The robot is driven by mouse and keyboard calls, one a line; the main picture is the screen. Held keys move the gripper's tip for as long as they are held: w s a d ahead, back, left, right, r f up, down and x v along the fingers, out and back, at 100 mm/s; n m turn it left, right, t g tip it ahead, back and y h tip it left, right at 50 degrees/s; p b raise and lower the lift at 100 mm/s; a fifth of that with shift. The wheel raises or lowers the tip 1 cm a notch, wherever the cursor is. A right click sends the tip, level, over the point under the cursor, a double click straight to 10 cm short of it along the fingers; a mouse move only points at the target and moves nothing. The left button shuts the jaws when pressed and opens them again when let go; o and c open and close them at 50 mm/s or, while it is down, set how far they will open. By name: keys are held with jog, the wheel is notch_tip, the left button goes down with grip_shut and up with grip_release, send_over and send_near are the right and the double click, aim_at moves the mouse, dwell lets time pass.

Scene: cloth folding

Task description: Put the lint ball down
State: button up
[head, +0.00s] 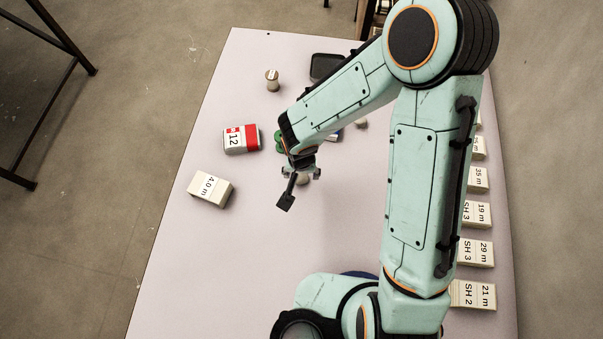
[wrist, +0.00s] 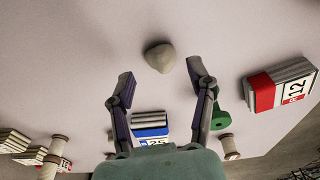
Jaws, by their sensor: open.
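The lint ball (wrist: 160,57) is a small, rounded, beige-grey lump resting on the table, seen in the wrist view just beyond and between my fingertips. In the head view a pale bit that looks like it (head: 302,179) shows beside my gripper (head: 302,188), partly hidden by it. In the wrist view my gripper (wrist: 160,82) has its two fingers spread wide with nothing between them. The fingers look apart from the ball.
A red-and-white block marked 12 (head: 241,139) and a block marked 4.0 m (head: 210,189) lie to the left. A spool (head: 272,80) and dark tray (head: 327,67) are at the back. Labelled boxes (head: 473,253) line the right edge. The front-left table (head: 220,270) is clear.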

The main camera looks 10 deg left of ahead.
aim_at(303, 183)
jog(key=shift+s+r, duration=0.15)
jog(key=shift+r, duration=0.7)
jog(key=shift+s+r, duration=0.15)
jog(key=shift+r, duration=0.7)
jog(key=shift+d+r, duration=0.1)
jog(key=shift+d, duration=0.05)
jog(key=s+d+r, duration=0.4)
jog(key=d+r, duration=0.2)
jog(key=r, duration=0.1)
jog(key=s+d+r+g, duration=0.1)
jog(key=s+d+r, duration=0.3)
jog(key=d+r, duration=0.2)
jog(key=shift+r+m+g+h, duration=0.3)
jog(key=shift+r, duration=0.65)
jog(key=shift+o, duration=0.4)
jog(key=shift+y, duration=0.6)
jog(key=s+r, duration=0.1)
jog(key=s, duration=0.2)
jog(key=s+d+r, duration=0.1)
jog(key=s, duration=0.1)
jog(key=shift+s+r, duration=0.1)
jog(key=shift+r, duration=0.2)
